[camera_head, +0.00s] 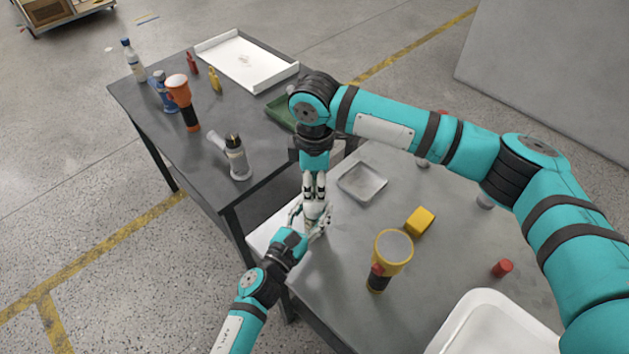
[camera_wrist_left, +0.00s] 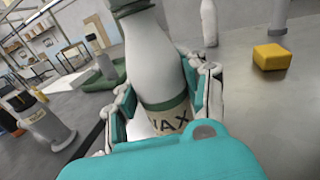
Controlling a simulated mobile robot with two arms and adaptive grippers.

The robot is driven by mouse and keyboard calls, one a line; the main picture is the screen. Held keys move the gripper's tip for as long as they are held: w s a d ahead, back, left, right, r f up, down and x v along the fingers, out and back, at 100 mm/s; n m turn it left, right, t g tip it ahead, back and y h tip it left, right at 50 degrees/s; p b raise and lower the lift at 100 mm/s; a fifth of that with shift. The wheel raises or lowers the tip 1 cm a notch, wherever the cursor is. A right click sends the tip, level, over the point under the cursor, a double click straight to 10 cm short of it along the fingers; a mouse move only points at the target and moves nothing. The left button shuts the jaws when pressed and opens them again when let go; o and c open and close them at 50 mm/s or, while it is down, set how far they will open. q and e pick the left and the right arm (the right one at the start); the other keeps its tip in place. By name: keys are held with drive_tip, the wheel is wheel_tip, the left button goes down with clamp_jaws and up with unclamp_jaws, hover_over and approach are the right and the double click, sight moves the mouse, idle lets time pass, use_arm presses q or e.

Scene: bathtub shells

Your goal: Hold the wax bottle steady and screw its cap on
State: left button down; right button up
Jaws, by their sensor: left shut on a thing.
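The white wax bottle (camera_wrist_left: 158,65) stands between the fingers of my left gripper (camera_wrist_left: 165,100) in the left wrist view. Its label with a green band and the letters "AX" shows. A dark green piece, likely the cap (camera_wrist_left: 132,5), is at its top, cut by the picture edge; how it sits cannot be told. In the head view my left gripper (camera_head: 308,223) is shut on the bottle near the table edge. My right gripper (camera_head: 314,192) points down from above, right over the bottle; its fingers hide the bottle's top, and whether they grip is unclear.
A shallow grey tray (camera_head: 362,182), a yellow block (camera_head: 420,221), a yellow flashlight (camera_head: 391,255) and a red cylinder (camera_head: 502,268) stand on the near table. A white bin (camera_head: 470,312) is at its front. The dark table (camera_head: 205,150) behind holds bottles, an orange flashlight (camera_head: 182,100) and a white tray (camera_head: 285,76).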

clamp_jaws()
drive_tip(key=o, duration=0.6)
unclamp_jaws()
drive_tip(key=shift+c, duration=0.2)
drive_tip(key=shift+r, duration=0.1)
wheel_tip(320, 180, up, 12)
use_arm(q)
drive_tip(key=c, duration=0.6)
unclamp_jaws()
drive_tip(key=shift+s, duration=0.1)
